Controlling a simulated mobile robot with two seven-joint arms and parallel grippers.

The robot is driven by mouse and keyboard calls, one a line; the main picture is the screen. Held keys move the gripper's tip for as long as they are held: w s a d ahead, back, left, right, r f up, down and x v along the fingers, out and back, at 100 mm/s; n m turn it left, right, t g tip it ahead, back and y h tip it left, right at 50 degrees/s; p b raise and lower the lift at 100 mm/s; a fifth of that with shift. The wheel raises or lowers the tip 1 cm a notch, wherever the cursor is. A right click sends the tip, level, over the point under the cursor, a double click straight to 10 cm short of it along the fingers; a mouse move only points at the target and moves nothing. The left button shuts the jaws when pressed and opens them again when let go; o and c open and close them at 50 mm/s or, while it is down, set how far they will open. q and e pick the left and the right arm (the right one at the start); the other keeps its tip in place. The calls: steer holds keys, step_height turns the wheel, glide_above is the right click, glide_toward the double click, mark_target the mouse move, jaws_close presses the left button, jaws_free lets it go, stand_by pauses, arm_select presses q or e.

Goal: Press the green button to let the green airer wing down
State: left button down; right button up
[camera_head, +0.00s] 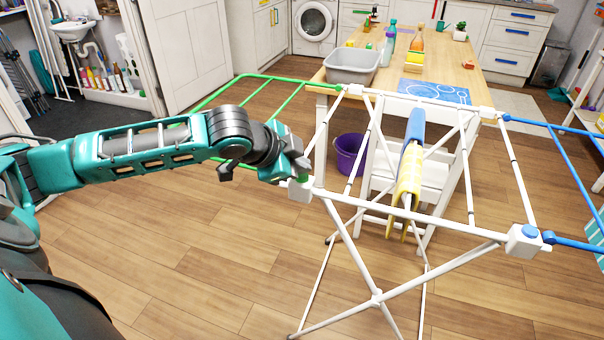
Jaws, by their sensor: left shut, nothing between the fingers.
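The white clothes airer (376,297) stands in front of me. Its green wing (266,88) sticks out to the left, roughly level, and is partly hidden behind my left arm. My left gripper (301,170) is shut and empty, at the near left white corner block (300,190) of the airer. The green button there is mostly hidden by the gripper; I cannot tell whether the fingertips touch it or press it in. My right gripper is not in view.
A blue wing (572,160) sticks out on the airer's right, near a blue button (530,231). Blue (416,125) and yellow (408,175) cloths hang on the middle rails. Behind stand a wooden table (455,70) with a grey basin (352,66), and a purple bucket (350,155).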

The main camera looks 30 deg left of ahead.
arm_select(q)
steer(key=shift+f, duration=0.45)
stand_by(0.6)
steer(key=shift+r+p, duration=0.9)
steer(key=shift+p, duration=0.35)
step_height(320, 180, up, 2)
steer(key=shift+r+p, duration=0.15)
steer(key=shift+p, duration=0.4)
steer(key=shift+r, duration=1.35)
